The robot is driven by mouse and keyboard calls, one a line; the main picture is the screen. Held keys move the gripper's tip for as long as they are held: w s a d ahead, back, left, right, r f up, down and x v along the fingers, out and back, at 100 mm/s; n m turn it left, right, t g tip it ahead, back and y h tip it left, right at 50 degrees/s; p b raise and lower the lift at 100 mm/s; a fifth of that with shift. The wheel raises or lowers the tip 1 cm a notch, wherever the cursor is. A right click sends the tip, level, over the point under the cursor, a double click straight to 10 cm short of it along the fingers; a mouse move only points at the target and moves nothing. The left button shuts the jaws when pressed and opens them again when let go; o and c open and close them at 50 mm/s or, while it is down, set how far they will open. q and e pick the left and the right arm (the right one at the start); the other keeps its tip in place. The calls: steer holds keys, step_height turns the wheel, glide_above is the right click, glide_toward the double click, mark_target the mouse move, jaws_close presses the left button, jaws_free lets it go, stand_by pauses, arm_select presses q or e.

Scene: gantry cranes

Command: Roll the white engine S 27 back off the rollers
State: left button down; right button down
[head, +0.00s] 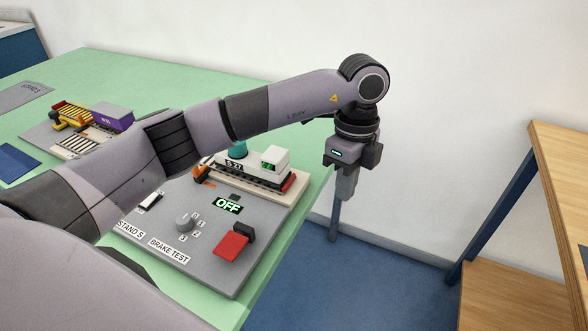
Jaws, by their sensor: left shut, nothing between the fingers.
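The white engine S 27 (265,163) stands on the brake test stand at the right end of the green table. It has a white cab, a teal dome and red and orange ends; my left arm hides part of its left end. The rollers under it cannot be made out. The grey stand panel (201,248) shows a green OFF display (228,205), a grey dial (184,222) and a red block (231,245). My left gripper (345,190) is shut and empty, pointing down to the right of the engine, past the table edge. My right gripper is not in view.
Another stand with a yellow vehicle (73,115) and a purple block (112,115) is further left. A blue mat (16,163) lies at the far left. Blue floor (345,285) is open right of the table. A wooden shelf unit (562,150) stands at the right.

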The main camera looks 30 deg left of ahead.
mark_target(288, 185)
arm_select(q)
steer(key=w+a+r+n+t+y, duration=0.1)
steer(key=w+a+r+n+y, duration=0.25)
steer(key=a, duration=0.25)
steer(key=shift+m, duration=0.35)
steer(key=a+f, duration=0.2)
steer(key=f, duration=0.1)
steer(key=a+f, duration=0.2)
steer(key=f, duration=0.1)
steer(key=a+f, duration=0.2)
steer(key=shift+s+f, duration=0.35)
steer(key=shift+f, duration=0.05)
steer(key=shift+a, duration=0.35)
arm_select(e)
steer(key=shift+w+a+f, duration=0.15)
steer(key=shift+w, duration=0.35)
arm_select(q)
steer(key=shift+w+f, duration=0.1)
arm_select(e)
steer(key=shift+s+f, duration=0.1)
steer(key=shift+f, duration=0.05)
